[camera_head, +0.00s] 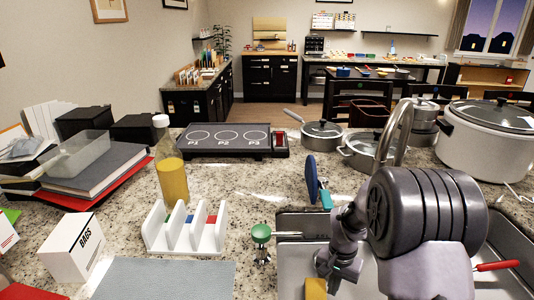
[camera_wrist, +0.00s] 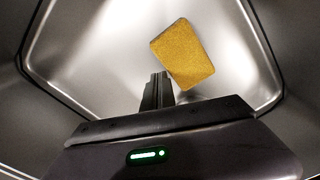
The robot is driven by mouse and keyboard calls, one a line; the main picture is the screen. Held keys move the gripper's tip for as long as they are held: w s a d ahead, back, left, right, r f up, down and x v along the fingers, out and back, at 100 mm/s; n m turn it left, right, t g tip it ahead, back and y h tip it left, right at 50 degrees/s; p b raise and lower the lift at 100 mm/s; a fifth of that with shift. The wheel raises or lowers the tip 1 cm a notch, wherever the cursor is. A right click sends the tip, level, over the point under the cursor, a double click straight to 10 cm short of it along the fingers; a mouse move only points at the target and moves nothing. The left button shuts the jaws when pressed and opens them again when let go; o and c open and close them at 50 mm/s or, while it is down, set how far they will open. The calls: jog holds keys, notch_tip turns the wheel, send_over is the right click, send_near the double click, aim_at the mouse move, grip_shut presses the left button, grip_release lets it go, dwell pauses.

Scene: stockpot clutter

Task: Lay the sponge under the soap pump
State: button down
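The yellow sponge (camera_head: 316,289) is in the steel sink, at the bottom edge of the head view. In the wrist view the sponge (camera_wrist: 184,55) sits tilted just beyond my fingertips, its lower left edge beside them. My gripper (camera_head: 337,268) reaches down into the sink close to the sponge. In the wrist view my gripper (camera_wrist: 159,80) has its fingers together, with nothing visible between them. Whether they touch the sponge is unclear. The soap pump (camera_head: 261,234) has a green head and stands on the counter at the sink's left rim, its spout pointing right over the sink.
A blue brush (camera_head: 312,178) and the tall faucet (camera_head: 397,125) stand behind the sink. A white slotted rack (camera_head: 185,232), an oil bottle (camera_head: 171,172) and a grey mat (camera_head: 165,280) lie left of the pump. Pots (camera_head: 321,135) crowd the back right. A red-handled tool (camera_head: 497,266) is at right.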

jog(key=shift+a, duration=1.55)
jog(key=shift+d, duration=2.05)
notch_tip(320, 180, up, 10)
jog(key=p, duration=0.8)
notch_tip(320, 180, up, 11)
jog(key=t, duration=0.2)
send_over(321, 292)
jog(key=s+d, duration=0.2)
jog(key=s, duration=0.1)
jog(key=s+a+r+t, duration=0.1)
jog(key=s+a+r, duration=0.1)
jog(key=s+r, duration=0.2)
jog(key=s+a+r+n+t+y, duration=0.1)
jog(key=s+r, duration=0.3)
jog(key=s, duration=0.5)
jog(key=s+a+r+t+y, duration=0.1)
jog(key=s+a+r, duration=0.3)
jog(key=s, duration=0.3)
jog(key=shift+s+n+t, duration=0.3)
jog(key=shift+t, duration=0.1)
